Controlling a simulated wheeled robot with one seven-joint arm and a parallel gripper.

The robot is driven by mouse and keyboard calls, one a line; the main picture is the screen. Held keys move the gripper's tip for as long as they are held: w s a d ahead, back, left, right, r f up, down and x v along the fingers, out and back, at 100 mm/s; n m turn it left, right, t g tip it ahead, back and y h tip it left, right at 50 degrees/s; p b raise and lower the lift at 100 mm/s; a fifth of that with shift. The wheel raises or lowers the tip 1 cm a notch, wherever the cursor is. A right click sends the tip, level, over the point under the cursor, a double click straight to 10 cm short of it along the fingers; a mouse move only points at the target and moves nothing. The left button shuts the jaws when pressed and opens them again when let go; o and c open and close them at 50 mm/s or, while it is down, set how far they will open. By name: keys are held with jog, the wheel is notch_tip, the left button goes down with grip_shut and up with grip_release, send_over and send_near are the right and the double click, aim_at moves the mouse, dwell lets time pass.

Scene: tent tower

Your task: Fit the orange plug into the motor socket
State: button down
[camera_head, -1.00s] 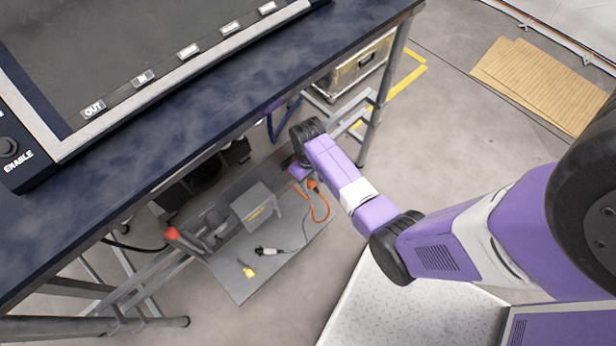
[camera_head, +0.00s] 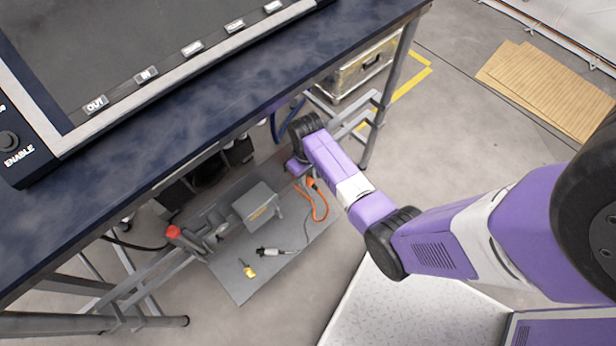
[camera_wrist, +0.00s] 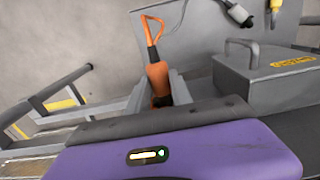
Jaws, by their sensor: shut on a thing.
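The orange plug (camera_wrist: 157,76) is between the two grey fingers of my gripper (camera_wrist: 158,92) in the wrist view, with its orange cable running away behind it. My gripper is shut on the plug. In the head view the plug (camera_head: 310,182) shows as a small orange shape beside my purple wrist, under the table edge. Its cable (camera_head: 325,208) loops over the grey plate. A grey box with a handle and yellow label (camera_head: 256,205) stands close to the left of the plug; it also shows in the wrist view (camera_wrist: 262,78). I cannot make out the motor socket.
The dark tabletop (camera_head: 230,85) overhangs the area. Metal legs (camera_head: 385,100) stand to the right.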

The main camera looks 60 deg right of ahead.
jog(key=shift+w+d, duration=0.15)
jog(key=shift+w, duration=0.3)
jog(key=c, duration=1.1)
grip_release()
jog(key=shift+o, duration=0.2)
notch_tip(320, 180, up, 8)
jog(key=shift+f+p, duration=0.1)
jog(key=shift+p, duration=0.6)
